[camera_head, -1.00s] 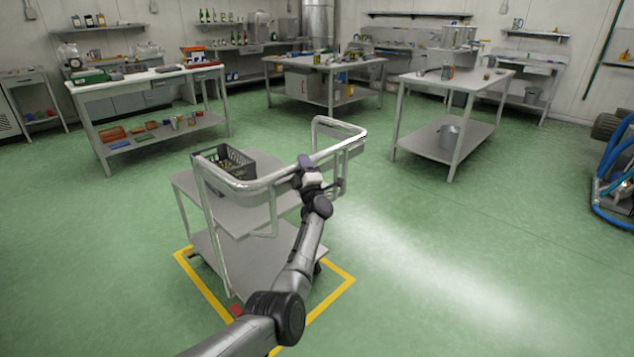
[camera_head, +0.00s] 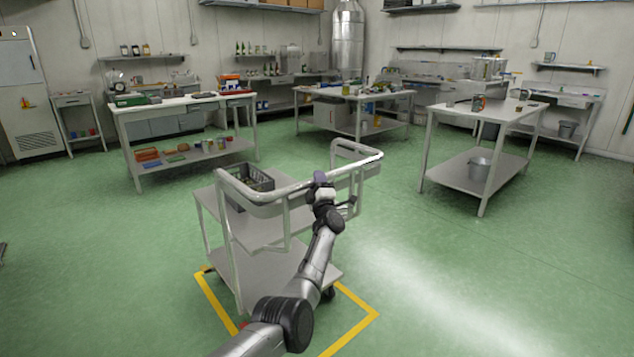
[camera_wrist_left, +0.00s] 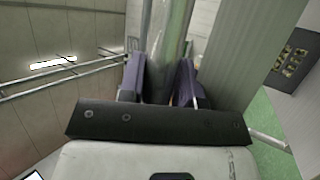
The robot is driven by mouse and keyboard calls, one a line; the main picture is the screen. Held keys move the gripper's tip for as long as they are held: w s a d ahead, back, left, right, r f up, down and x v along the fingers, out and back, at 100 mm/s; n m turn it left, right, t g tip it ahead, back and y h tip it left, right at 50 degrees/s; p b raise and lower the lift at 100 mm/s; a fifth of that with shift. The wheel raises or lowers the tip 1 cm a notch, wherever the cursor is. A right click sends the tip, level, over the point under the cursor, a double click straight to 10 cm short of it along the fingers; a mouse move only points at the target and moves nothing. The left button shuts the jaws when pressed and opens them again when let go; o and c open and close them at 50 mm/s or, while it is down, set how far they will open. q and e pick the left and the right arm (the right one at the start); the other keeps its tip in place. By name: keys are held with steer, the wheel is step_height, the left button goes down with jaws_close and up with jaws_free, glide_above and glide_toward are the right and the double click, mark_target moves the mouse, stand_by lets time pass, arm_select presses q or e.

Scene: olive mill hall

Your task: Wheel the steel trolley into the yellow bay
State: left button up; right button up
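The steel trolley (camera_head: 245,233) stands upright, its lower shelf over the far part of the yellow-outlined bay (camera_head: 361,327). The bay's left line and right corner show; its far side is hidden behind the trolley, and how much of the trolley lies inside is unclear. My left gripper (camera_head: 321,184) is at the trolley's tubular handle (camera_head: 268,194), near its middle. In the left wrist view its purple fingers (camera_wrist_left: 163,80) close on either side of the steel tube (camera_wrist_left: 170,45). A dark crate (camera_head: 262,177) sits on the trolley's top shelf. My right gripper is not in view.
Workbenches stand behind the trolley: a left bench (camera_head: 185,103), a middle bench (camera_head: 352,95) and a right bench (camera_head: 478,112) with a bucket (camera_head: 479,168) on its shelf. Green floor is open on both sides of the trolley. A cabinet (camera_head: 27,95) stands far left.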

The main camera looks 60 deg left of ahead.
arm_select(q)
steer(key=o, duration=0.4)
steer(key=shift+d, duration=0.1)
steer(key=shift+d+f+p, duration=0.15)
steer(key=shift+d+p, duration=0.35)
steer(key=shift+p, duration=0.05)
steer(key=shift+p+v, duration=2.45)
steer(key=shift+v, duration=3.95)
steer(key=shift+s+a+f, duration=0.1)
steer(key=shift+a, duration=0.05)
